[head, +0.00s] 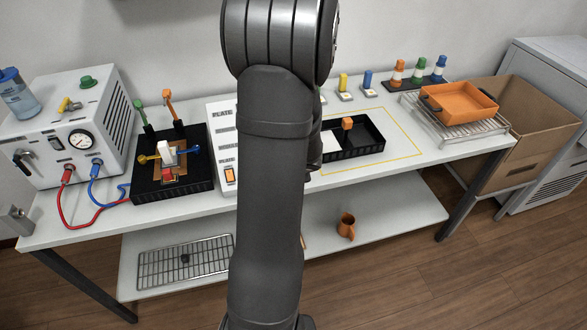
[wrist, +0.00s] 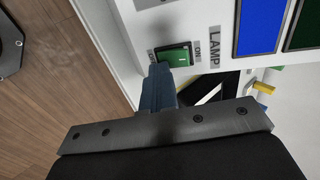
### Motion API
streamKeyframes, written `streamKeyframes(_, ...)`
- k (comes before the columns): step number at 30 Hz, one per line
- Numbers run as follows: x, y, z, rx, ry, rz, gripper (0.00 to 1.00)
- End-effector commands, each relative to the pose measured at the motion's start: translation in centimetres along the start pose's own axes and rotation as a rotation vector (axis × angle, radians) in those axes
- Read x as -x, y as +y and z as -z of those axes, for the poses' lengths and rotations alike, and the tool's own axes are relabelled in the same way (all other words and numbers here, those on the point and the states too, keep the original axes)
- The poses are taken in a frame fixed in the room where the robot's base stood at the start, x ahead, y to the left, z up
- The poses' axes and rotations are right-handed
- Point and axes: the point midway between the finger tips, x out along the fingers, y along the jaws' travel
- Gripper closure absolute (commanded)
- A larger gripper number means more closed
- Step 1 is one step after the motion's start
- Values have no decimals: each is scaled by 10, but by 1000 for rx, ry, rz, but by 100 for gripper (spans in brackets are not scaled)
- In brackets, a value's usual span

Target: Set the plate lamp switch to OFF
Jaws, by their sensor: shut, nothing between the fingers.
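A green rocker switch (wrist: 174,56) in a dark frame sits on a white panel (wrist: 216,18) in the wrist view, beside the label LAMP. Small print beside it reads ON on its right side; the print on its left is too small to read surely. My gripper (wrist: 158,70) is shut and empty, its blue fingertips at the switch's lower left edge. I cannot tell whether they touch it. In the head view the white panel (head: 222,108) marked PLATE shows an orange rocker switch (head: 230,175); my arm hides the rest of the panel and my gripper.
A blue square (wrist: 260,27) and a dark green square lie right of the LAMP label. In the head view, a black fixture (head: 172,190) stands left of the panel and a black tray (head: 365,150) right.

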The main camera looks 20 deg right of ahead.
Motion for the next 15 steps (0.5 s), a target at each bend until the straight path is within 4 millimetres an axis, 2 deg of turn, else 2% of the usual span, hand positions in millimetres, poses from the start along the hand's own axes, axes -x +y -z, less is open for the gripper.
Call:
streamKeyframes(7, 17, 5, 1, 1, 2, 2, 100)
streamKeyframes(15, 58, 19, 2, 1, 5, 2, 100)
